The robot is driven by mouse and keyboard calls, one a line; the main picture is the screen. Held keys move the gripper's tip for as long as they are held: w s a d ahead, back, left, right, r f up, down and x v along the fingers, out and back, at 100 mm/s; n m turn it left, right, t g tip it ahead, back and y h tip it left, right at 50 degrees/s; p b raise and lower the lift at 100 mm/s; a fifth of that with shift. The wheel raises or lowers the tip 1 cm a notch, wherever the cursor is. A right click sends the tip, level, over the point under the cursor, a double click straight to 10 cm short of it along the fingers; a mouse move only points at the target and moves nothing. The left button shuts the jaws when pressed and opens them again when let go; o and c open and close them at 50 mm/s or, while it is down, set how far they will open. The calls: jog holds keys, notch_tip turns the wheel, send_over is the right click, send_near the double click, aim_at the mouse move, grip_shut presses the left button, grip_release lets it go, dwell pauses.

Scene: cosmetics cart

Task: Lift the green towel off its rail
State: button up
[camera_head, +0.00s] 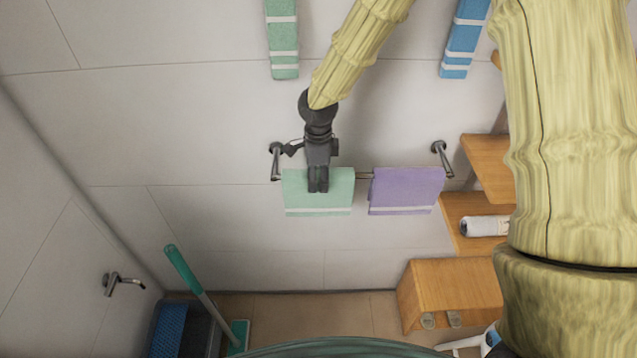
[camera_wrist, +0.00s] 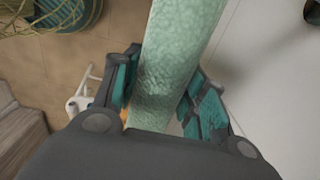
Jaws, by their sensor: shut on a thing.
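The green towel (camera_head: 330,198) hangs folded over the left part of a metal wall rail (camera_head: 363,175), with a pale stripe near its lower edge. My gripper (camera_head: 318,188) is in front of this towel at its upper middle and covers part of it. In the wrist view the towel (camera_wrist: 178,60) runs as a textured green band between the two fingers of my gripper (camera_wrist: 160,95). The fingers are shut on it. The fingertips' exact contact is partly hidden. A purple towel (camera_head: 405,190) hangs on the same rail to the right, apart from the green one.
Another green towel (camera_head: 283,40) and a blue towel (camera_head: 463,40) hang higher up. Wooden shelves (camera_head: 487,165) and a wooden cabinet (camera_head: 455,290) stand at the right. A tap (camera_head: 122,284), a teal-handled mop (camera_head: 190,272) and a blue bin (camera_head: 168,330) are at lower left.

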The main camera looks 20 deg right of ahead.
jog(key=shift+r, duration=0.15)
notch_tip(320, 180, up, 18)
jog(key=b, duration=0.4)
dwell(0.4)
jog(key=shift+r+p, duration=0.35)
jog(key=shift+p, duration=0.05)
